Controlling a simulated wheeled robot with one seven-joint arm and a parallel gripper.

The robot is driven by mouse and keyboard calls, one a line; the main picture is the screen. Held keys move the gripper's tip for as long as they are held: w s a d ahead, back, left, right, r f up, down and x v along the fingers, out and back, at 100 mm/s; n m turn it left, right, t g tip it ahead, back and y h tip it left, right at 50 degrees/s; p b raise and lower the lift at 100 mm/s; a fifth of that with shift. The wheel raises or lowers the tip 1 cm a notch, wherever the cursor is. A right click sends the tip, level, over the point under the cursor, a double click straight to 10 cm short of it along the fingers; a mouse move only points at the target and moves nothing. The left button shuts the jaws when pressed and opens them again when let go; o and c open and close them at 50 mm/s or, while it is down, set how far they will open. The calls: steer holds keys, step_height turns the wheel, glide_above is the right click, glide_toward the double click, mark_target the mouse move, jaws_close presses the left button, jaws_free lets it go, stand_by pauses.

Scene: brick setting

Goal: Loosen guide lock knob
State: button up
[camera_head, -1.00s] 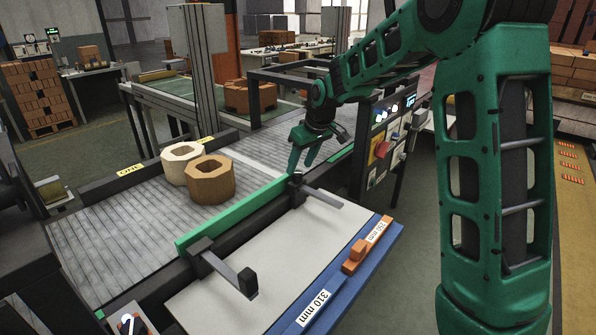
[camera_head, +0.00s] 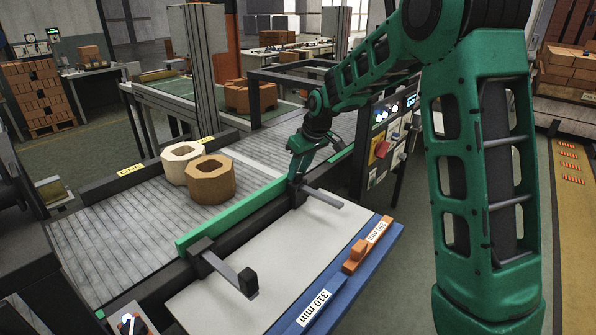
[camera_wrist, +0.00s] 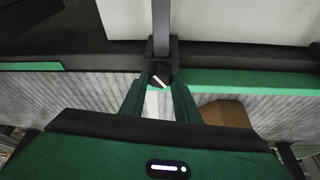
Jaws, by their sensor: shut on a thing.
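The guide lock knob (camera_wrist: 160,75) is a small dark knob with a white mark, on the clamp block at the far end of the green guide rail. In the wrist view it sits between the tips of my gripper (camera_wrist: 160,88), whose two green fingers are shut on it. In the head view my gripper (camera_head: 296,176) reaches down to the rail's far end and hides the knob. The green guide rail (camera_head: 235,214) runs along the conveyor's near edge. A second clamp with a dark bar and end block (camera_head: 247,282) holds the rail's near end.
Two hollow octagonal blocks, one pale (camera_head: 180,163) and one tan (camera_head: 212,181), stand on the roller conveyor (camera_head: 110,222) behind the rail. A blue-edged board carries a "310 mm" label (camera_head: 314,307) and an orange block (camera_head: 356,255). A control panel (camera_head: 384,148) stands close right of my gripper.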

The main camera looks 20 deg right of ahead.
steer(key=shift+d, duration=0.2)
steer(key=n, duration=0.2)
steer(key=n+g+y, duration=0.1)
steer(key=n, duration=0.1)
steer(key=shift+w+d+n, duration=0.2)
steer(key=shift+n, duration=0.2)
steer(key=shift+w+d+r+n+g+y, duration=0.1)
steer(key=shift+n+g+y, duration=0.3)
steer(key=shift+n, duration=0.85)
steer(key=shift+w+d+n+g+y, duration=0.1)
steer(key=shift+n+g+y, duration=0.3)
steer(key=shift+n, duration=0.85)
steer(key=o, duration=1)
steer(key=shift+w, duration=0.1)
steer(key=shift+o, duration=0.2)
steer(key=shift+a, duration=0.15)
steer(key=shift+s, duration=0.2)
steer(key=w+v, duration=0.1)
steer(key=v, duration=0.9)
steer(key=shift+s+r, duration=0.3)
